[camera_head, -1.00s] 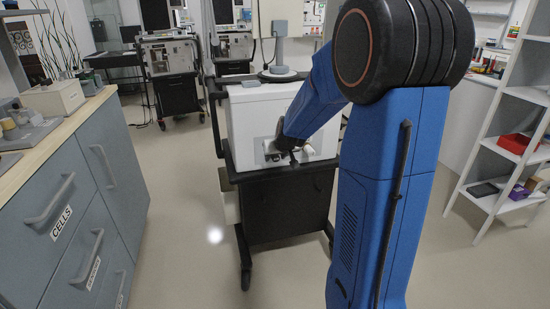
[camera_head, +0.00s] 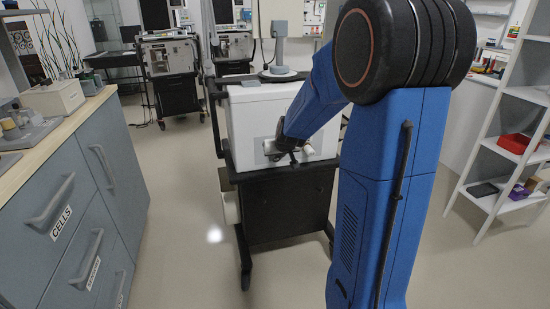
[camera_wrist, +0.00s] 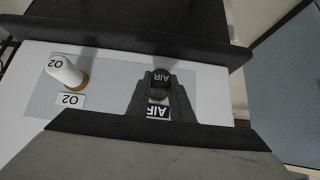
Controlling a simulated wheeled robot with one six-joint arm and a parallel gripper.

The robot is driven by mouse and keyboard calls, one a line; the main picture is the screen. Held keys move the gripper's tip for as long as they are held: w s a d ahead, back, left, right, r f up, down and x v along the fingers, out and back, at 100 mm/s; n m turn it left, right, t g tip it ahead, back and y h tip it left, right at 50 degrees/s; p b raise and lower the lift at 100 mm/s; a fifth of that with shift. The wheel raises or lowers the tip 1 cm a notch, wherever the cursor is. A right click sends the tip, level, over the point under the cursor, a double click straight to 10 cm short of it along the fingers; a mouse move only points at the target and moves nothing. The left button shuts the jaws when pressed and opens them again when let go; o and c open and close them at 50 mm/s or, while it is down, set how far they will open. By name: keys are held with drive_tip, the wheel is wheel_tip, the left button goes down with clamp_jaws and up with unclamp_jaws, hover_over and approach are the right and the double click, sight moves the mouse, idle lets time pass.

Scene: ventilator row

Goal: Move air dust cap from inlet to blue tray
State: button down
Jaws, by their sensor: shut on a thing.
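In the wrist view, the air dust cap (camera_wrist: 161,76) is a black cap marked AIR, held between the two dark fingers of my gripper (camera_wrist: 160,84). A brass ring of the air inlet (camera_wrist: 157,97) shows just below the cap; I cannot tell whether the cap is still seated on it. A white AIR label (camera_wrist: 157,112) lies on the panel there. In the head view, my gripper (camera_head: 286,153) is at the front of the white ventilator (camera_head: 262,115), largely hidden by my wrist. I cannot make out a clearly blue tray in either view.
A white O2 cap (camera_wrist: 65,72) on a brass fitting sits left of the air inlet. The ventilator stands on a black cart (camera_head: 285,205). A drawer counter (camera_head: 85,195) is at left, with a grey tray (camera_head: 28,135) on it. White shelves (camera_head: 505,150) stand at right. The floor between is clear.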

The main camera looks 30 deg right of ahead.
drive_tip(key=shift+s, duration=0.2)
drive_tip(key=shift+s+a, duration=0.2)
drive_tip(key=shift+s, duration=0.5)
drive_tip(key=shift+s+a, duration=0.2)
drive_tip(key=shift+s, duration=0.55)
drive_tip(key=shift+s+a, duration=0.2)
drive_tip(key=shift+s, duration=0.5)
drive_tip(key=shift+s, duration=0.1)
